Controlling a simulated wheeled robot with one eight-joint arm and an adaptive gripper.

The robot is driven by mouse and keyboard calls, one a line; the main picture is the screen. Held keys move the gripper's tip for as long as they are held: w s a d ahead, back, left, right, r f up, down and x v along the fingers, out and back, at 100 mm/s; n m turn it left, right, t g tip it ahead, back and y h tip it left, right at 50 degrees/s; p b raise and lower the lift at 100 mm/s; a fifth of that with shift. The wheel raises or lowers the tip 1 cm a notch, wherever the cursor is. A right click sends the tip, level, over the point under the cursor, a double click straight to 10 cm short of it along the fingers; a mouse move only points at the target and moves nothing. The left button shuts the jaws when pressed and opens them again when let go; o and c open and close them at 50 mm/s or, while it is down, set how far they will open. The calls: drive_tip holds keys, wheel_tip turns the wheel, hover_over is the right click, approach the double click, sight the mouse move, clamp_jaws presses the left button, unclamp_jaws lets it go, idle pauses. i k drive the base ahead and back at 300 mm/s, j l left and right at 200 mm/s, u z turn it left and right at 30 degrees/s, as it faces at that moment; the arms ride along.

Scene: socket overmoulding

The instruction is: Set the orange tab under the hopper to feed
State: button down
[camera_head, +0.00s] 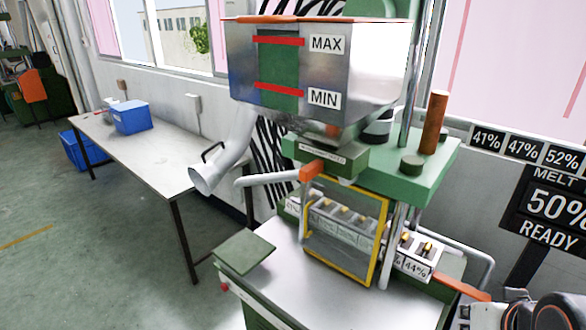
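The metal hopper (345,75) with red MAX and MIN lines stands over the green machine head. Below it is a green block with a small dark label (322,154) too small to read. The orange tab (311,171) sticks out at the front left of this block, just above the yellow-framed guard. Its exact setting cannot be told. Grey and black parts at the bottom right corner look like the end of my arm, with my gripper (512,312) cut off by the frame edge. They are well to the right of and below the tab, touching nothing visible.
A yellow-framed clear guard (382,245) stands before a row of labelled sockets. An orange lever (461,289) sits at the lower right. A display (553,208) reads MELT 50% READY. A bench with a blue bin (131,117) is at left.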

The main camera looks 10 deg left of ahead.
sight(306, 173)
drive_tip(key=u, duration=1.05)
